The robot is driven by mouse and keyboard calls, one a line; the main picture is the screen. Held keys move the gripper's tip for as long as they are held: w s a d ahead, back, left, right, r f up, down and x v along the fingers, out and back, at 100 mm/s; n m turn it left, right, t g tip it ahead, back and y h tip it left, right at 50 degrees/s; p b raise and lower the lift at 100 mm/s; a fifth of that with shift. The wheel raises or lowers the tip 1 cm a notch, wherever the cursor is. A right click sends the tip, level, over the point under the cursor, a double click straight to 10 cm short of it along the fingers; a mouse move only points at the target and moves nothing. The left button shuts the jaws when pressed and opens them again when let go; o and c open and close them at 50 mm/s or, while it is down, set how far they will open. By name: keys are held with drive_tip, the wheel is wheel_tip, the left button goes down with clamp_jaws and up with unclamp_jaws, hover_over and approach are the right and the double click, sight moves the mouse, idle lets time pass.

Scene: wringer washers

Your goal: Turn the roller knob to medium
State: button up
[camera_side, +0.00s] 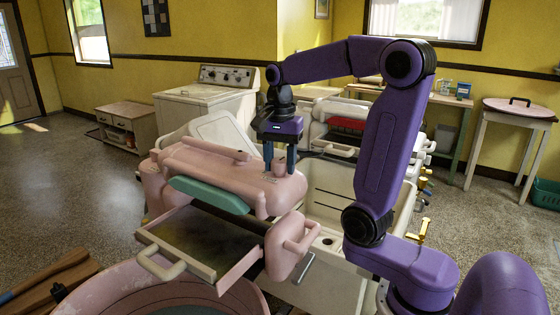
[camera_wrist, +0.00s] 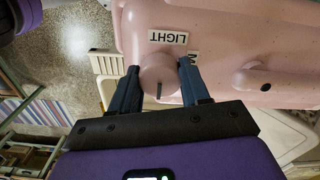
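The pink roller knob (camera_wrist: 158,76) stands on the pink wringer head (camera_side: 225,172), with a dark pointer line at its edge. It also shows in the side view (camera_side: 280,168). My gripper (camera_wrist: 159,84) is lowered over it, one finger on each side. The gaps are too narrow to tell whether the fingers touch it. My gripper also shows in the side view (camera_side: 280,163). A white LIGHT label (camera_wrist: 168,37) is readable beside the knob. A second label starting with M (camera_wrist: 193,57) is partly hidden by the right finger.
A teal bar (camera_side: 208,194) and a tray (camera_side: 190,245) are at the front of the wringer. A pink tub (camera_side: 115,292) stands below. Another washer with a red part (camera_side: 345,125) stands behind. The space above the wringer is clear except for my arm.

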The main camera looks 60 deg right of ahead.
drive_tip(key=shift+c, duration=1.2)
drive_tip(key=shift+n, duration=0.3)
drive_tip(key=n, duration=0.3)
drive_tip(key=shift+n, duration=0.3)
drive_tip(key=n, duration=0.4)
drive_tip(key=shift+w+r+n, duration=0.1)
drive_tip(key=shift+n, duration=0.2)
drive_tip(key=n, duration=0.4)
drive_tip(key=shift+w+a+n, duration=0.1)
drive_tip(key=shift+n, duration=2.3)
